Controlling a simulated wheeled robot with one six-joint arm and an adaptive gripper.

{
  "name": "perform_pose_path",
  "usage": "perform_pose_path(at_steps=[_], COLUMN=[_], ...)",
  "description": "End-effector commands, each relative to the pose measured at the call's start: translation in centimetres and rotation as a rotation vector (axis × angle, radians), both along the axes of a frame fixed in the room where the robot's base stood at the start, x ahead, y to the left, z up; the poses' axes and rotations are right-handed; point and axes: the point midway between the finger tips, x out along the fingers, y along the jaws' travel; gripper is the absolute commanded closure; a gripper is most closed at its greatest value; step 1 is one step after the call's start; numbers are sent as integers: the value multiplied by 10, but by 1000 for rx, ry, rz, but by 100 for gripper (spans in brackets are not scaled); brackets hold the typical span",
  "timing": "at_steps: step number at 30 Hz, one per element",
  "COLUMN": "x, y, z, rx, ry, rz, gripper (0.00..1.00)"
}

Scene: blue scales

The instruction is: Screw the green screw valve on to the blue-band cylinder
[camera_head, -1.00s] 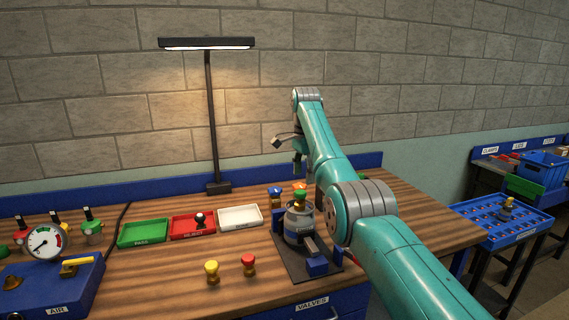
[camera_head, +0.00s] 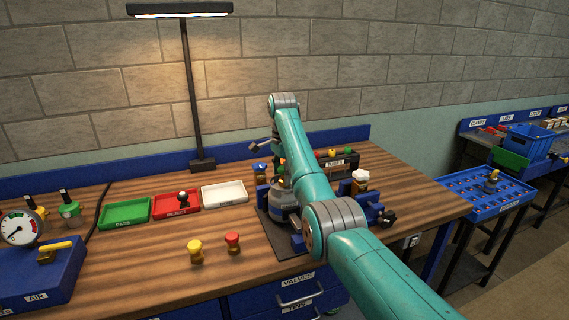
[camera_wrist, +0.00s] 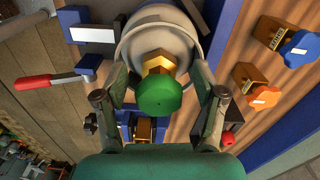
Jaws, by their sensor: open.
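The green screw valve (camera_wrist: 159,96), a green knob on a brass hex body, sits upright on top of the grey cylinder (camera_wrist: 133,48) in the wrist view. My gripper (camera_wrist: 161,98) is open, with one finger on each side of the green knob and visible gaps to it. In the head view the cylinder (camera_head: 281,192) stands in a dark-based fixture (camera_head: 265,228), partly covered by my arm. The valve and my fingertips are mostly hidden there. The cylinder's band cannot be made out in the wrist view.
A red-handled clamp (camera_wrist: 48,80) lies left of the cylinder in the wrist view; blue-knobbed (camera_wrist: 298,47) and orange-knobbed (camera_wrist: 265,96) valves are at right. In the head view, yellow (camera_head: 195,251) and red (camera_head: 232,243) valves stand in front, with green, red and white trays behind.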

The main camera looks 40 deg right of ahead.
Motion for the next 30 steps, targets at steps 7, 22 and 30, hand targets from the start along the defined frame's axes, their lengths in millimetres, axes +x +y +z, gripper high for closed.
perform_pose_path(at_steps=[7, 22, 30], x=[-1, -1, -1], y=[3, 3, 3], z=[-9, -8, -9], rx=[0, 0, 0], ry=[-1, -1, -1], rz=[-1, -1, -179], gripper=[30, 96, 97])
